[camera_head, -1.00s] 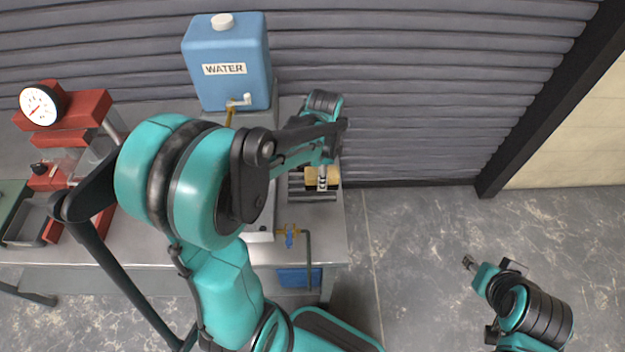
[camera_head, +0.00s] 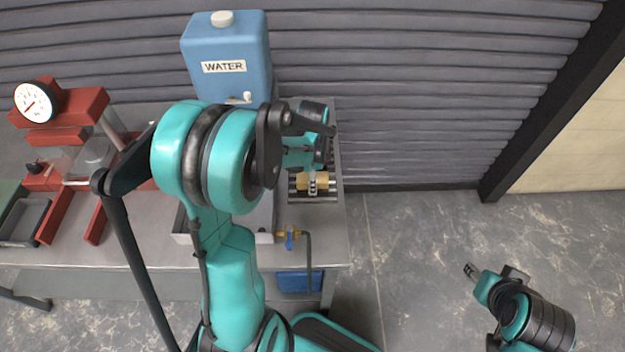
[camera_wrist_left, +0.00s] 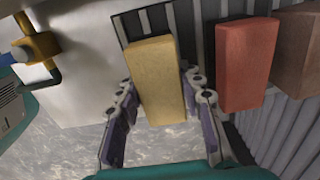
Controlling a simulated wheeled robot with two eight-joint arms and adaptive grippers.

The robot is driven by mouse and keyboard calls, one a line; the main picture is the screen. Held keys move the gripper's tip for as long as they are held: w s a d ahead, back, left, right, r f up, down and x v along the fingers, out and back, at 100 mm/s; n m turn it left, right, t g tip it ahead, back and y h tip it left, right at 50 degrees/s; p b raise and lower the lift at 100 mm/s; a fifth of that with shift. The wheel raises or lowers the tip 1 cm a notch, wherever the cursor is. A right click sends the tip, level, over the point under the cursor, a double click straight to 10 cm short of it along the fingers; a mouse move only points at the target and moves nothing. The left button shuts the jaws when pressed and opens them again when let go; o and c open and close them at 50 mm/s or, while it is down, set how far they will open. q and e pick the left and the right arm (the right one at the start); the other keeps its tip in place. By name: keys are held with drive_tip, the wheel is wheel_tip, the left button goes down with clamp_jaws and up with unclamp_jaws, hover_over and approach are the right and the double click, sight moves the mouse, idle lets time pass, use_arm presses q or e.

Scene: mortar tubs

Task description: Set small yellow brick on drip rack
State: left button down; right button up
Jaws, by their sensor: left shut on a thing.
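The small yellow brick (camera_wrist_left: 158,78) is between the fingers of my left gripper (camera_wrist_left: 160,105) in the left wrist view, and the gripper is shut on it. In the head view the brick (camera_head: 314,182) shows at the drip rack (camera_head: 325,198), under my left gripper (camera_head: 312,188). The rack's bars and dark gaps (camera_wrist_left: 190,25) lie beyond the brick in the wrist view. I cannot tell whether the brick touches the bars. My right gripper (camera_head: 470,270) is far off at lower right, over the floor, too small to judge.
A red brick (camera_wrist_left: 244,65) and a brown brick (camera_wrist_left: 302,45) are to the right of the yellow one. A brass tap (camera_head: 287,235) sits at the front. A red press with a dial (camera_head: 70,115) is at left.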

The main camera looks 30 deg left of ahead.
use_arm(q)
drive_tip(key=c, duration=1)
unclamp_jaws()
drive_tip(key=shift+f, duration=0.1)
drive_tip(key=shift+r+p, duration=0.3)
wheel_tip(320, 180, up, 11)
drive_tip(key=p, duration=0.3)
drive_tip(key=shift+f, duration=0.1)
drive_tip(key=shift+s+d+r+n+t+p, duration=0.1)
drive_tip(key=shift+s+d+r+n+t, duration=0.95)
drive_tip(key=shift+s+d+n, duration=0.8)
drive_tip(key=shift+s+d+r+n+t+p, duration=0.1)
drive_tip(key=shift+s+d+r+n+t, duration=0.65)
drive_tip(key=shift+s+d+n+t, duration=0.9)
drive_tip(key=shift+s+d+r+n+t+p, duration=0.1)
drive_tip(key=shift+s+d+r+n+t, duration=0.8)
drive_tip(key=shift+s+d+n, duration=1.25)
